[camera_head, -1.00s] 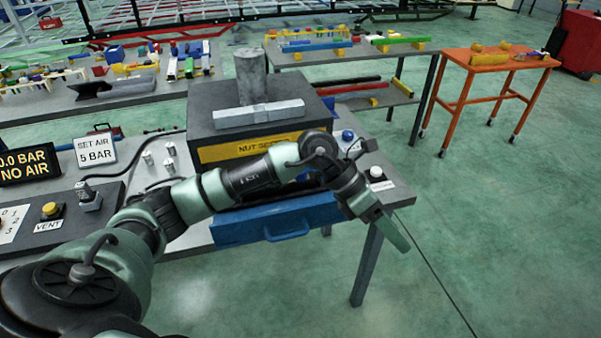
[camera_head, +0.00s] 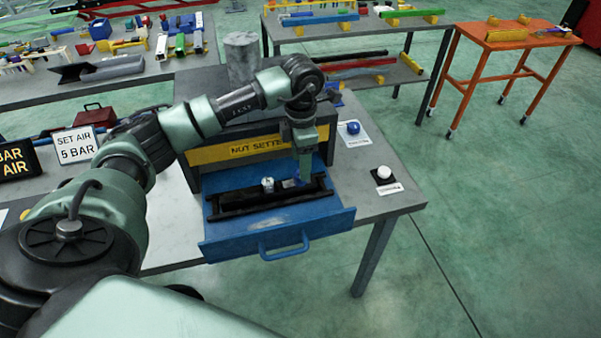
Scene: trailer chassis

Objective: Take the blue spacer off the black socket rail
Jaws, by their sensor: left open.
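The black socket rail (camera_head: 240,206) lies in the open blue drawer (camera_head: 222,235) under the dark cabinet. A silver socket (camera_head: 267,184) stands near the rail's middle. My left gripper (camera_head: 304,178) points down over the right part of the rail. It is open, with its fingertips down beside a small blue piece (camera_head: 299,184), which seems to be the blue spacer. The gripper partly hides this piece, and I cannot tell whether the fingers touch it. My right gripper is not in view.
The drawer's blue handle (camera_head: 284,247) sticks out at the front. A blue button (camera_head: 353,128) and a white button (camera_head: 383,173) stand on the bench to the right. A grey cylinder (camera_head: 241,58) stands on the cabinet behind my arm.

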